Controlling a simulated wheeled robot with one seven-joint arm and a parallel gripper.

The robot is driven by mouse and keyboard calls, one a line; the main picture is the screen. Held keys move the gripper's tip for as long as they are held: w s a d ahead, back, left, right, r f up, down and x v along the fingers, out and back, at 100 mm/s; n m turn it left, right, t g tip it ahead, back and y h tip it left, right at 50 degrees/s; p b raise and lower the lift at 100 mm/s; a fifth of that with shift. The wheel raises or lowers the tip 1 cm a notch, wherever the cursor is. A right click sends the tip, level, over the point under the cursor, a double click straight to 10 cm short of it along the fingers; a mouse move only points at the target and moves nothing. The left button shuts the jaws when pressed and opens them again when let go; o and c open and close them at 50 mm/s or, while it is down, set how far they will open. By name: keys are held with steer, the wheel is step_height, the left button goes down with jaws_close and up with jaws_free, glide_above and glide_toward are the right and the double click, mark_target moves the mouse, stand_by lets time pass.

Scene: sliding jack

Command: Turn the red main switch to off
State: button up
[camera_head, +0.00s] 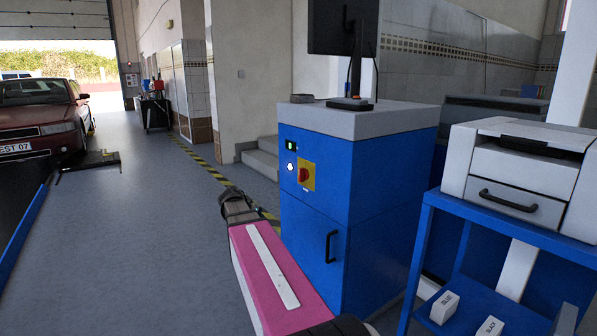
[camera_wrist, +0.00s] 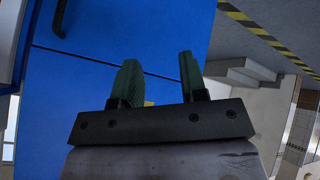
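The red main switch (camera_head: 304,174) is a red knob on a yellow plate (camera_head: 310,184), on the front of a blue cabinet (camera_head: 330,215). The knob's exact angle is too small to read. My gripper (camera_head: 237,197) is left of the switch and a little lower in the head view, apart from the cabinet. In the wrist view its two green fingers (camera_wrist: 160,75) stand apart with nothing held between them. Blue cabinet front (camera_wrist: 95,95) shows behind them. A small yellow patch (camera_wrist: 149,103) shows between the finger bases; the red knob is hidden there.
A green-lit button (camera_head: 290,146) and a white-lit button (camera_head: 291,168) sit beside the switch. A black door handle (camera_head: 330,246) is below it. A monitor (camera_head: 340,27) stands on top. A printer (camera_head: 525,175) on a blue stand is at right. Floor to the left is open.

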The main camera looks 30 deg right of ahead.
steer(key=w+d+r+m+h, duration=0.3)
steer(key=w+d+r+m, duration=0.15)
steer(key=d+r, duration=0.45)
steer(key=m+h, duration=0.3)
glide_toward(300, 169)
steer(key=w, duration=0.1)
steer(key=x, duration=1)
steer(key=shift+s+d+f, duration=0.15)
steer(key=shift+d+f, duration=0.05)
steer(key=shift+g, duration=0.3)
steer(key=shift+c, duration=0.3)
jaws_close()
